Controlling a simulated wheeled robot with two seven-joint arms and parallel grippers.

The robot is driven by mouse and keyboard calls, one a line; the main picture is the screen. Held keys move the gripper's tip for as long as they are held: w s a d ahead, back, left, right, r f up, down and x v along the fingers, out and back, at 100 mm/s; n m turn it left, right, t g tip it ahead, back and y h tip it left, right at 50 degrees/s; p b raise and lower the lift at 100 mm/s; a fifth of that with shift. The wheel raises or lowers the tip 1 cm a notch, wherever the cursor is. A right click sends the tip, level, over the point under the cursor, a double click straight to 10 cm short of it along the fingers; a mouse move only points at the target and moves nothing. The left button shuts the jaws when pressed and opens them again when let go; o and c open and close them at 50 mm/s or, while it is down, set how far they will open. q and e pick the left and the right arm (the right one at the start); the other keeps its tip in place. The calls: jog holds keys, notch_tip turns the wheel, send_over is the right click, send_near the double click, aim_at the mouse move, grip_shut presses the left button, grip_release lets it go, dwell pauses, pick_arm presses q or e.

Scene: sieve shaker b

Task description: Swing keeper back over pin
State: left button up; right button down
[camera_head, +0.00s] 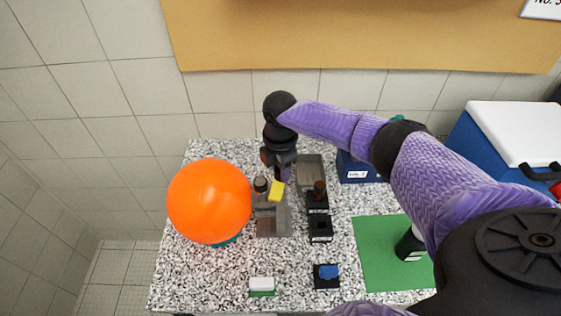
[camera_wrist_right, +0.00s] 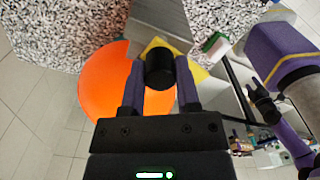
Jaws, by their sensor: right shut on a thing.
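The grey sieve shaker fixture (camera_head: 273,226) stands on the speckled table beside the orange ball, with a yellow part (camera_head: 276,190) at its top. The yellow part also shows behind the fingers in the right wrist view (camera_wrist_right: 157,45). My right gripper (camera_head: 279,172) points down over the fixture; in the wrist view its fingers (camera_wrist_right: 160,88) are shut on a dark cylindrical piece (camera_wrist_right: 160,68). I cannot tell which part is the keeper; the pin is not clearly visible. A dark end, seemingly my left gripper (camera_wrist_right: 263,103), shows small at the right of the wrist view.
The large orange ball (camera_head: 208,201) is close to the fixture's left. Black holders (camera_head: 320,229) and a grey tray (camera_head: 310,172) stand close on its right. A green-white block (camera_head: 262,286) and a blue-topped black block (camera_head: 327,275) are in front. A green mat (camera_head: 380,262) lies right.

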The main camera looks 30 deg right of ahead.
jog(key=m+p, duration=0.2)
jog(key=m, duration=0.1)
jog(key=shift+r+m+p, duration=0.2)
jog(key=shift+m+p, duration=0.1)
jog(key=m+p, duration=0.2)
jog(key=m, duration=0.1)
jog(key=shift+m, duration=0.3)
jog(key=m+p, duration=0.1)
jog(key=m, duration=0.3)
jog(key=shift+p, duration=0.4)
jog(key=shift+w+f+m+p, duration=0.1)
jog(key=shift+m+p, duration=0.35)
jog(key=shift+m, duration=1.45)
jog(key=shift+c, duration=1.7)
grip_release()
